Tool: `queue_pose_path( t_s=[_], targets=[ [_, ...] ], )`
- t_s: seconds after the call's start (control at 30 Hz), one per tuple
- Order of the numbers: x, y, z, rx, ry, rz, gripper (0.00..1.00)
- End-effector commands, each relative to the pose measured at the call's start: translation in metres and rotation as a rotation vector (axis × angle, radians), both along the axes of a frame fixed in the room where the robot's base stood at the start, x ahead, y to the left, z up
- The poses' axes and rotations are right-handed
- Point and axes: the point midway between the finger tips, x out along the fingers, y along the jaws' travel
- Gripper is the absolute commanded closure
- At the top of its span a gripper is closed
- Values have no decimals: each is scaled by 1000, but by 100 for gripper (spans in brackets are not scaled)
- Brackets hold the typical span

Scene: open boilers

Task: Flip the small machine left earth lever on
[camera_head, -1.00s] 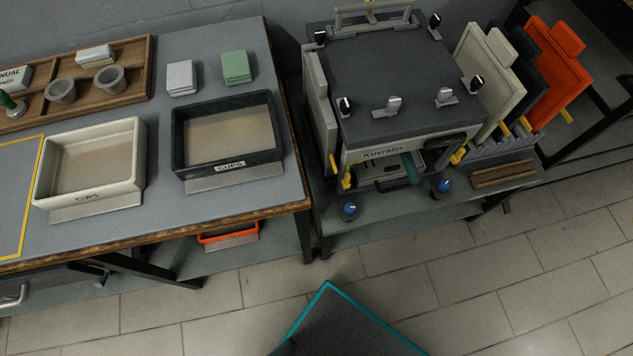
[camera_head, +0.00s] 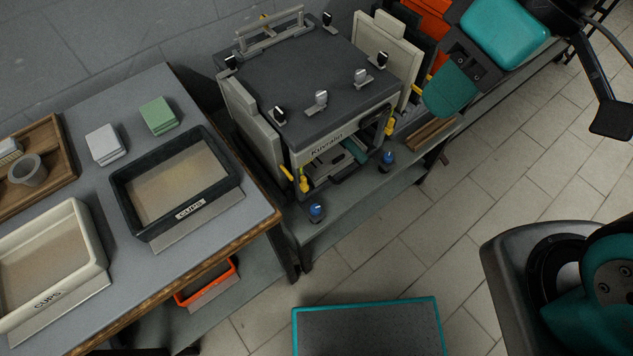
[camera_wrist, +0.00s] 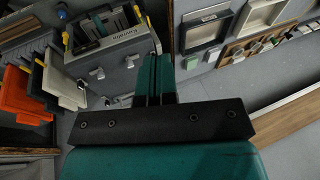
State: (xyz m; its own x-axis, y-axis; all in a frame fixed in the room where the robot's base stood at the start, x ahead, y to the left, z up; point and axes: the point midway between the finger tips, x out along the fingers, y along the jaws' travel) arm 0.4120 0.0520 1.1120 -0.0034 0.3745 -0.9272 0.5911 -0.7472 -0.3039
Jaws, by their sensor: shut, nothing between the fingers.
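The small machine (camera_head: 310,80), a dark-topped box labelled "Kuvralin", stands on a low shelf in the head view. Several small levers stand on its top, among them a black-tipped lever (camera_head: 280,114) at the front left corner and silver levers (camera_head: 321,98) along the front edge. No label shows which is the left earth lever. My gripper (camera_head: 443,105) is to the right of the machine, apart from it, shut and empty. In the wrist view its teal fingers (camera_wrist: 154,66) point toward the machine's side of the picture, and the machine (camera_wrist: 120,55) appears upside down.
Two blue knobs (camera_head: 316,210) and yellow latches (camera_head: 303,182) are at the machine's front. Light panels (camera_head: 385,45) and an orange panel (camera_head: 428,14) stand behind my gripper. A table with a dark "CUPS" tray (camera_head: 132,222) is at left. The tiled floor in front is partly free.

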Motion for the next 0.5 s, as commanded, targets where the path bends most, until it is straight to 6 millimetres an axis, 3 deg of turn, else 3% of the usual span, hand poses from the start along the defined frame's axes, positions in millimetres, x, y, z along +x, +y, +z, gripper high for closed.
queue_pose_path(
  t_s=[0.17, 0.27, 0.4, 0.5],
  targets=[
    [48, 21, -62, 68, 14, 44, 100],
    [80, 35, -111, 122, 6, 67, 100],
    [117, 48, -190, 186, -15, 79, 100],
    [133, 52, -247, 219, -34, 76, 100]
  ],
)
